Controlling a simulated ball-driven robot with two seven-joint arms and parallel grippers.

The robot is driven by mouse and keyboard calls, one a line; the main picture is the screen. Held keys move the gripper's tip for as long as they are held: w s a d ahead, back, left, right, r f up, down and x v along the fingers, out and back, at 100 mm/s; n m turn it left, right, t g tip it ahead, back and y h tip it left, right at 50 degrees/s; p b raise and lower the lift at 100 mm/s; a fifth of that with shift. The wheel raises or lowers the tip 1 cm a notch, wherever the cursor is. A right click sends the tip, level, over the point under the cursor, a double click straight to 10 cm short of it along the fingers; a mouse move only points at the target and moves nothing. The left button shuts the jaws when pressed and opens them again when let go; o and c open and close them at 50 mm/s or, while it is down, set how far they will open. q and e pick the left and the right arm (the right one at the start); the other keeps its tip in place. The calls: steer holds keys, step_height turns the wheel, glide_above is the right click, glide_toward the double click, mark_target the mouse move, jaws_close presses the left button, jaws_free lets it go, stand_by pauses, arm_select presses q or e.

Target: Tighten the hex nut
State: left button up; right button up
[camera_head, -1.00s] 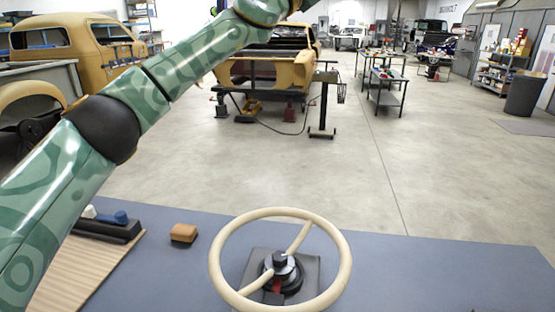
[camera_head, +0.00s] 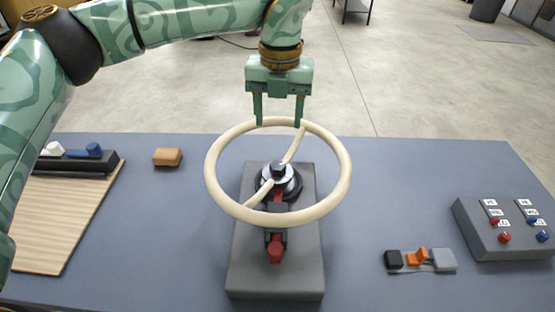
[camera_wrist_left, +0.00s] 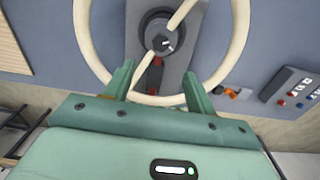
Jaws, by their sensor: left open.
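A cream steering wheel (camera_head: 343,180) with two spokes is mounted on a grey block (camera_head: 277,275) on the table. At its hub is a dark nut (camera_head: 279,169) on a silvery washer. The nut also shows in the left wrist view (camera_wrist_left: 160,42). My left gripper (camera_head: 279,122) points down with its two fingers apart and empty. It is at the far part of the wheel's rim, beyond the nut; whether it touches the rim I cannot tell. It also shows in the left wrist view (camera_wrist_left: 157,75). My right gripper is not in view.
A red-ended part (camera_head: 275,250) sits on the block in front of the hub. A button box (camera_head: 485,240) and small black, orange and grey pieces (camera_head: 418,259) lie at right. A tan block (camera_head: 167,157), a ribbed board (camera_head: 55,220) and a dark holder (camera_head: 85,165) are at left.

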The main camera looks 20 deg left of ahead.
mark_target(278, 165)
arm_select(q)
step_height(278, 165, down, 13)
steer(key=b, duration=0.2)
steer(key=shift+b, duration=0.3)
steer(key=shift+r, duration=0.1)
steer(key=c, duration=0.9)
steer(key=shift+c, duration=0.5)
